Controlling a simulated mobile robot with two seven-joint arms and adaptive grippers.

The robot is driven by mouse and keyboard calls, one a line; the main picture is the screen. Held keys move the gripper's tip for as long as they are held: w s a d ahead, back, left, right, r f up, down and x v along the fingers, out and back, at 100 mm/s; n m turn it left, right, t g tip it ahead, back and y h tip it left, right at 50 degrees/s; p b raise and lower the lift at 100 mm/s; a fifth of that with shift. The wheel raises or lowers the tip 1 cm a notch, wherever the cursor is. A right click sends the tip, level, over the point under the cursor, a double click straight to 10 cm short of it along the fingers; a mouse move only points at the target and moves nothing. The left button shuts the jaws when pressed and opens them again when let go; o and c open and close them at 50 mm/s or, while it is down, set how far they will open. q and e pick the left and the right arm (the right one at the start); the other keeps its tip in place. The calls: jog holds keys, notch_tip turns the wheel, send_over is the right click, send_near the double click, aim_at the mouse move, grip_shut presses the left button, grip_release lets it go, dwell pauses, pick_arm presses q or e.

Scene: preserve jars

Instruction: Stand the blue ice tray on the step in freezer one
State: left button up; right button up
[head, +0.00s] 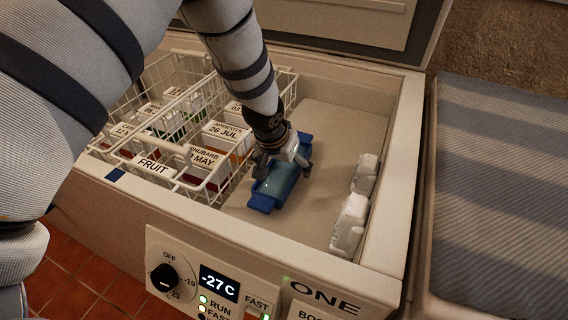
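The blue ice tray (264,201) has a dark blue frame and a pale, glassy middle. It is inside freezer one (330,291), over the beige step (335,125) to the right of the wire baskets. My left gripper (284,168) reaches down over the tray, with one finger against each long side, and looks shut on it. The gripper hides part of the tray's middle and far end. I cannot tell whether the tray's underside touches the step. My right gripper is not in view.
White wire baskets (208,193) with labelled preserve packs stand left of the tray. Two frosty white lumps (349,224) lie along the right wall. The step is bare behind the tray and between it and the lumps. The freezer's rim and raised lid (330,45) bound the space.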

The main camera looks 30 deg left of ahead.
pick_arm(q)
jog(key=v, duration=1.2)
